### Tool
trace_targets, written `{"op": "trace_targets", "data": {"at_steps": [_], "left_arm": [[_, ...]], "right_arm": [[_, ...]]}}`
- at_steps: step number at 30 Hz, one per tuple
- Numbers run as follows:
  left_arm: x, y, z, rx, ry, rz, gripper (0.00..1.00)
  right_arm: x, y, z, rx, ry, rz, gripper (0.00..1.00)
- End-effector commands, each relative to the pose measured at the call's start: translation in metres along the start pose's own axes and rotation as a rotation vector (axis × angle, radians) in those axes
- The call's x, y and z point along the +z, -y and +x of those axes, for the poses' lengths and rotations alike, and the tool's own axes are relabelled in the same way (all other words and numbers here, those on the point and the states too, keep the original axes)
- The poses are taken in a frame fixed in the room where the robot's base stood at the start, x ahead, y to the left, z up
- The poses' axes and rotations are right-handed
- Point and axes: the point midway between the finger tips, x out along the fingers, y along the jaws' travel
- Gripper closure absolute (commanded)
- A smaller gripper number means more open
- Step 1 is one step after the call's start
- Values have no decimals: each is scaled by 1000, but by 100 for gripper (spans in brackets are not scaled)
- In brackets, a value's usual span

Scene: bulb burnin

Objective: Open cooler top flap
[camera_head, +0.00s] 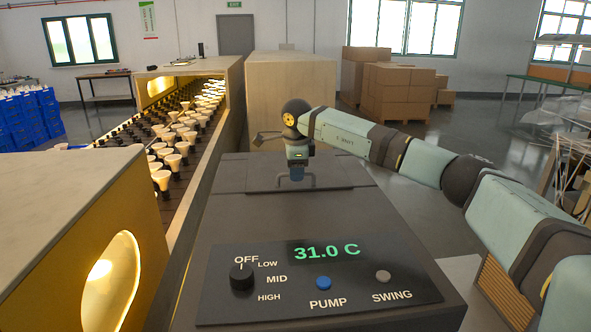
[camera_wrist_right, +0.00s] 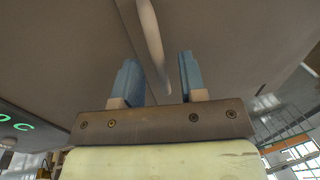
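The cooler (camera_head: 225,212) is a dark grey box with a control panel on its front slope. Its top flap (camera_head: 245,175) lies flat and closed, with a bar handle (camera_head: 312,181) on it. My right gripper (camera_head: 297,174) points down at the handle, its blue fingers partly hiding it. In the right wrist view the gripper (camera_wrist_right: 159,75) is open, and the handle (camera_wrist_right: 152,45) runs between its two parted blue fingers. I cannot tell whether either finger touches it. My left gripper is not in view.
The panel has a knob (camera_head: 242,277) at OFF, a blue PUMP button (camera_head: 323,283) and a display (camera_head: 326,251) reading 31.0 C. A conveyor (camera_head: 187,205) with several bulbs runs along the left. Cardboard boxes (camera_head: 398,92) stand at the back. Floor is free behind my right arm.

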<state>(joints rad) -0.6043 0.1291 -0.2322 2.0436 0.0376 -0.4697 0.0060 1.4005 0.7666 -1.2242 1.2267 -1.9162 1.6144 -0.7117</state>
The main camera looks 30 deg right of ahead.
Motion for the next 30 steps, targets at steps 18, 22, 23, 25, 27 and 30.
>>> {"op": "trace_targets", "data": {"at_steps": [18, 22, 23, 25, 27, 30], "left_arm": [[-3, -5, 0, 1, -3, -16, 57], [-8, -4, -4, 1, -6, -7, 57], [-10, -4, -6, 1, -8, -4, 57], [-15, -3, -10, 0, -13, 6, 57], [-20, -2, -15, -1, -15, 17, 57], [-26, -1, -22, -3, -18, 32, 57]], "right_arm": [[0, 1, -3, 0, 1, 0, 100], [0, 5, -12, -1, 1, 0, 100], [0, 6, -16, -2, 1, 0, 100], [0, 11, -25, -2, 2, 1, 100], [0, 17, -36, -3, 2, 1, 100], [1, 27, -52, -3, 2, 1, 100]]}}
